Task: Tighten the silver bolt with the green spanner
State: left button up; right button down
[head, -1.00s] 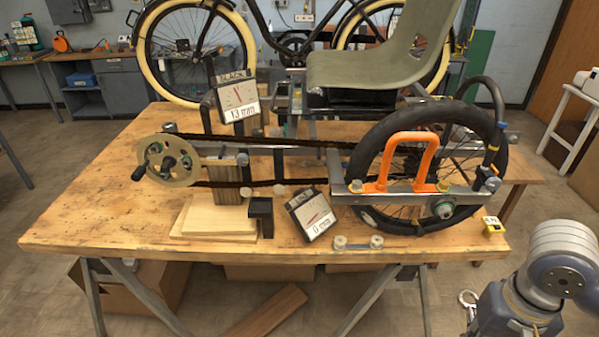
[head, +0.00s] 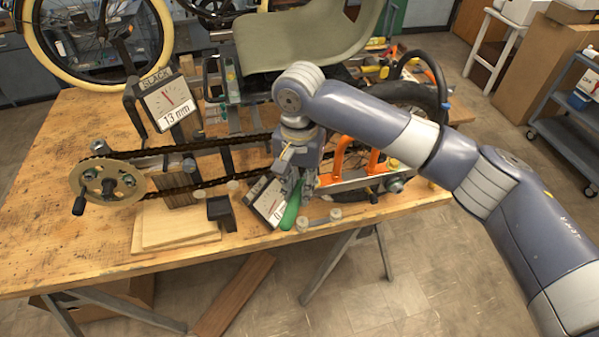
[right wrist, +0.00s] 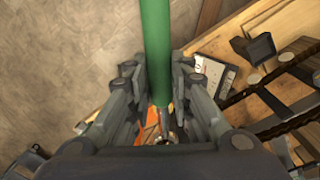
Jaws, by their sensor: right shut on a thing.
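My right gripper (head: 299,188) is over the front edge of the workbench, shut on the green spanner (head: 290,213). The spanner's green handle (right wrist: 156,50) runs between the fingers in the right wrist view, with its silver end (right wrist: 163,124) deeper between them. In the head view the gripper hides most of the spanner. A silver bolt (head: 397,185) shows at the right end of the trike frame's rail, right of the gripper. I cannot tell whether this is the task's bolt; others may be hidden behind my gripper. My left gripper is not in view.
An orange bracket (head: 341,152) stands on the frame just right of my gripper. A tilted gauge (head: 262,199) sits left of it. The slack gauge (head: 166,102) reads 13 mm. A chain (head: 220,143) runs to the chainring (head: 104,187). The bench's left front is clear.

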jog(key=shift+s+r, duration=0.15)
jog(key=shift+s, duration=0.15)
jog(key=shift+d, duration=0.1)
jog(key=shift+w+f, duration=0.1)
jog(key=shift+f, duration=2.6)
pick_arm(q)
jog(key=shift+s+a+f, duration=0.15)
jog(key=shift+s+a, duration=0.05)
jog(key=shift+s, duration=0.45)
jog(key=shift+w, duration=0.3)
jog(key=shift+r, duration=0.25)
pick_arm(e)
jog(key=shift+r, duration=0.1)
